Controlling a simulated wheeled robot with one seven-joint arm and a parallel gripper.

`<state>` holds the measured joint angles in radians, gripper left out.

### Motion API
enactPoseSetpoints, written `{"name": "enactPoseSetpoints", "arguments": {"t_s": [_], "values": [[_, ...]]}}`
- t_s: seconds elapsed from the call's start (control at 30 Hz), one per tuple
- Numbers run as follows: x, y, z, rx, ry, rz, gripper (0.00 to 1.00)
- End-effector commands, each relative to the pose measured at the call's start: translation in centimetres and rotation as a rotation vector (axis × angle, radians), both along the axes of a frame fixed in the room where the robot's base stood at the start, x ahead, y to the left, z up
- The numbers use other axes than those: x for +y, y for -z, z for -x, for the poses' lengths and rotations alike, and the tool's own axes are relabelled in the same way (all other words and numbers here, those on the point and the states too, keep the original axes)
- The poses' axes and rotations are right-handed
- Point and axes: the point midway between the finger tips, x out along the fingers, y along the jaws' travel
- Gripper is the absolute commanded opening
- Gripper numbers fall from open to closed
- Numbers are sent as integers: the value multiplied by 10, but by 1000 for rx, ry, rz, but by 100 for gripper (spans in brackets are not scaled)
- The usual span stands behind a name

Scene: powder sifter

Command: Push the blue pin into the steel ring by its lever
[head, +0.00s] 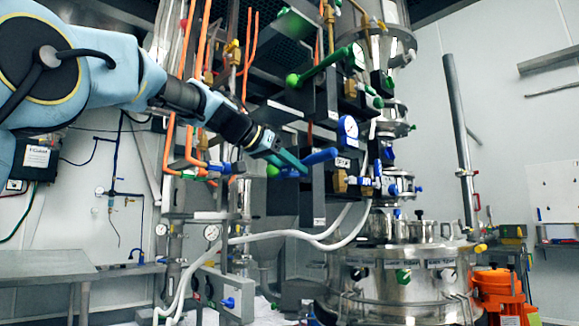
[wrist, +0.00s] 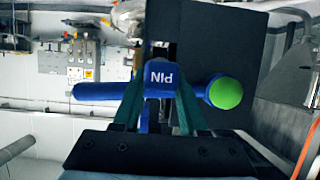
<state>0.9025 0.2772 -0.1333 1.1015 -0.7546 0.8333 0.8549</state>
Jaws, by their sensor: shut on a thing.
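The blue lever (head: 322,156) has a hub, a rounded blue arm to one side and a green-capped end. In the wrist view the hub carries a white "PIN" label, seen upside down, with the blue arm (wrist: 97,90) at left and the green cap (wrist: 226,93) at right. My gripper (head: 297,164) reaches it from the left in the head view. Its teal fingers (wrist: 161,92) lie on both sides of the hub and are shut on it. I cannot make out the pin's tip or the steel ring; the hub, fingers and dark plates cover that area.
A dark panel (wrist: 226,38) stands close behind the lever. White hoses (head: 290,235) run below, and orange pipes (head: 205,40) rise near my arm. The steel vessel (head: 400,290) stands below right.

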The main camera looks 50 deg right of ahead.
Motion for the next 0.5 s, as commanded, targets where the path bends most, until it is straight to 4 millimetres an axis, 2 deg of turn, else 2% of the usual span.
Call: {"name": "enactPoseSetpoints", "arguments": {"t_s": [0.1, 0.13, 0.4, 0.5], "values": [[-3, -1, 1, 0, 1, 0, 0], [-3, 0, 1, 0, 0, 0, 44], [-2, 0, 0, 0, 0, 0, 75], [-2, 0, 0, 0, 0, 0, 77]]}}
